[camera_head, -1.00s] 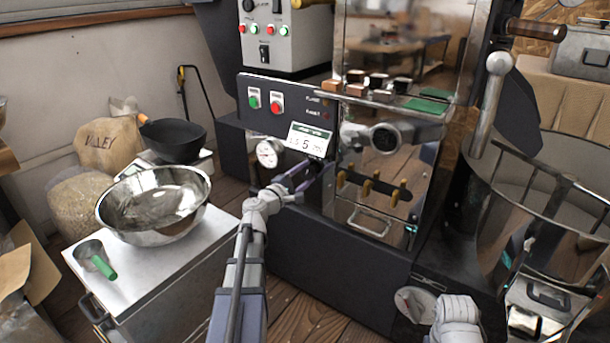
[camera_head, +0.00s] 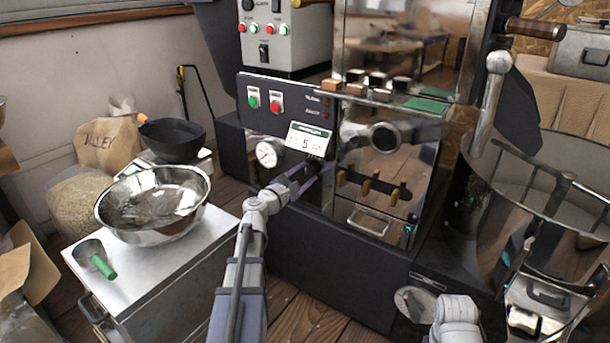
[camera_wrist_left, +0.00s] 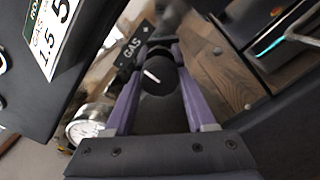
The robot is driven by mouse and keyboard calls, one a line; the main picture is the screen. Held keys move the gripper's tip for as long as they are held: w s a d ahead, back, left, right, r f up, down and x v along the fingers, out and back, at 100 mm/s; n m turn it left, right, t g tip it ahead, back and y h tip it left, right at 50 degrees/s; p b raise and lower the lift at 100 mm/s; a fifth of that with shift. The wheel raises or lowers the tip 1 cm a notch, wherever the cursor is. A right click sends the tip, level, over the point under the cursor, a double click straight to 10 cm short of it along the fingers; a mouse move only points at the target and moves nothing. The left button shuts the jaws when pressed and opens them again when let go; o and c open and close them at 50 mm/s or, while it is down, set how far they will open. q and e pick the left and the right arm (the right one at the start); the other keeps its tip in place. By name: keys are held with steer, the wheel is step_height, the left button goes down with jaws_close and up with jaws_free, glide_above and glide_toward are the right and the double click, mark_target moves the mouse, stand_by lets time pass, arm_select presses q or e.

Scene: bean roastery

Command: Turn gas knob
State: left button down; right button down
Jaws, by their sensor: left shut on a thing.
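The gas knob (camera_wrist_left: 156,76) is black and round with a white pointer line, and shows between my fingers in the left wrist view. A black "GAS" label (camera_wrist_left: 133,48) is beside it. My left gripper (camera_wrist_left: 165,62) has purple fingers shut on the knob, one on each side. In the head view my left gripper (camera_head: 311,174) reaches the front of the black roaster (camera_head: 300,230), just below the small display card; the knob is mostly hidden there. A grey part of my right arm shows at the lower right, but its jaws do not.
A white dial gauge (camera_head: 268,152) is close to the left of my gripper. The display card (camera_head: 308,139) is just above it. A steel bowl (camera_head: 150,232) stands on a metal cabinet at left. Brass levers (camera_head: 370,185) are to the right.

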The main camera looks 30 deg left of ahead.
arm_select(q)
steer(key=shift+c, duration=1.1)
jaws_free()
steer(key=s, duration=0.7)
steer(key=shift+s+a, duration=0.3)
steer(key=shift+s, duration=0.1)
